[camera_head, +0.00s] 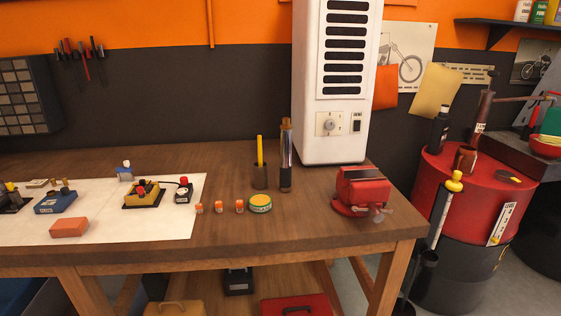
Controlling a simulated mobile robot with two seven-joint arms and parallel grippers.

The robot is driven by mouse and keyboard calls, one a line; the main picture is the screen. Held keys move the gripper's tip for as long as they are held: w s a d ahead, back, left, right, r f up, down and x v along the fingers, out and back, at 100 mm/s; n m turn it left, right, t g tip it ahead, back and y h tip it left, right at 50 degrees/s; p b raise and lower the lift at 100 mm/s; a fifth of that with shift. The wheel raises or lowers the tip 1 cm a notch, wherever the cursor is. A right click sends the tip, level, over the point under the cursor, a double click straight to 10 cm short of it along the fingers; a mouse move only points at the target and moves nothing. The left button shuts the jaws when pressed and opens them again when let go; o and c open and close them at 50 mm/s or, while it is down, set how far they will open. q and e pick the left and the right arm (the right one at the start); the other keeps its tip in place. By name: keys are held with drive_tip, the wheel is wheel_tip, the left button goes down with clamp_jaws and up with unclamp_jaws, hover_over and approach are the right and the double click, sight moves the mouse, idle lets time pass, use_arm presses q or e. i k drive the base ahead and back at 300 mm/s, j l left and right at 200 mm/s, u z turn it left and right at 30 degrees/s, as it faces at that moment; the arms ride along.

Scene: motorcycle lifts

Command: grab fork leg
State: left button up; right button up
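A tall slim tube that looks like the fork leg (286,155) stands upright on the wooden workbench (300,222), with a bronze-coloured top, a shiny middle and a dark lower part. It stands just right of a dark cup (260,176) holding a yellow stick, and left of the white cabinet (333,80). Neither of my grippers is in view.
A red vise (362,192) sits at the bench's right end. A green-yellow tin (260,203) and small orange-and-white pots (218,207) stand in front of the tube. A white mat (100,226) with small parts lies left. A red drum (475,192) stands right.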

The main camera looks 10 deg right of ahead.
sight(285, 136)
drive_tip(key=i+j, duration=0.65)
drive_tip(key=i+l, duration=0.05)
drive_tip(key=i, duration=0.05)
